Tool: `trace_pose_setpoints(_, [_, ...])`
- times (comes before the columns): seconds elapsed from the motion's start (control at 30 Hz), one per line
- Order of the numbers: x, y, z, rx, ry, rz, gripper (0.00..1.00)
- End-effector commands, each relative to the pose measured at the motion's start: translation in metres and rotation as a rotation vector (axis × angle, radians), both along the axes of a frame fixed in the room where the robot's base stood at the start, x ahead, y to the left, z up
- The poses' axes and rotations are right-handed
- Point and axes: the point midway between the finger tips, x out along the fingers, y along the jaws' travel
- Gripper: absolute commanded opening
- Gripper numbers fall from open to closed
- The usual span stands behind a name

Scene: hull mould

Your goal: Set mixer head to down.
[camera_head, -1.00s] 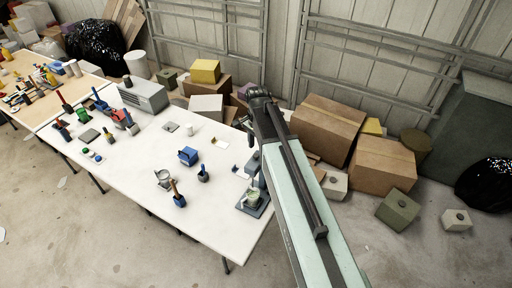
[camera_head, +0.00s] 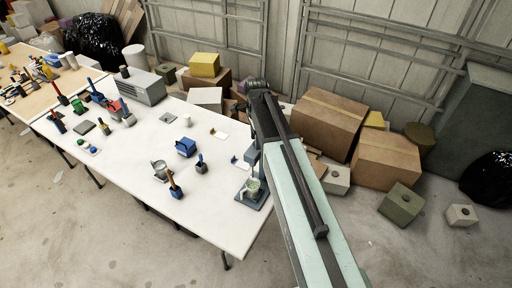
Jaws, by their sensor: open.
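The mixer stands at the near right corner of the white table, with a dark base plate (camera_head: 258,203) and a pale bowl or cup (camera_head: 253,187) on it. A grey upright part of the mixer (camera_head: 250,157) rises behind the bowl, partly covered by my arm. It looks raised, but the picture is too small to tell the head's angle surely. My pale green arm reaches up from the bottom right, just right of the mixer, and its dark joint shows at the top. My gripper cannot be made out; the arm hides that area.
The white table (camera_head: 215,222) holds a blue box (camera_head: 186,147), a metal pot (camera_head: 160,170), a brush in a blue holder (camera_head: 175,187) and a grey machine (camera_head: 143,87). Cardboard boxes (camera_head: 328,122) crowd the floor beyond my arm. Floor in front of the table is clear.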

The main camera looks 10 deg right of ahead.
Motion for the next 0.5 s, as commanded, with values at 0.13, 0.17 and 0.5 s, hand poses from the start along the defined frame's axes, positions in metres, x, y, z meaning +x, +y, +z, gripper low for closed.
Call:
trace_pose_setpoints(0.13, [0.0000, 0.0000, -0.0072, 0.000, 0.000, 0.000, 0.47])
trace_pose_setpoints(0.17, [0.0000, 0.0000, -0.0065, 0.000, 0.000, 0.000, 0.47])
trace_pose_setpoints(0.5, [0.0000, 0.0001, -0.0055, 0.000, 0.000, 0.001, 0.00])
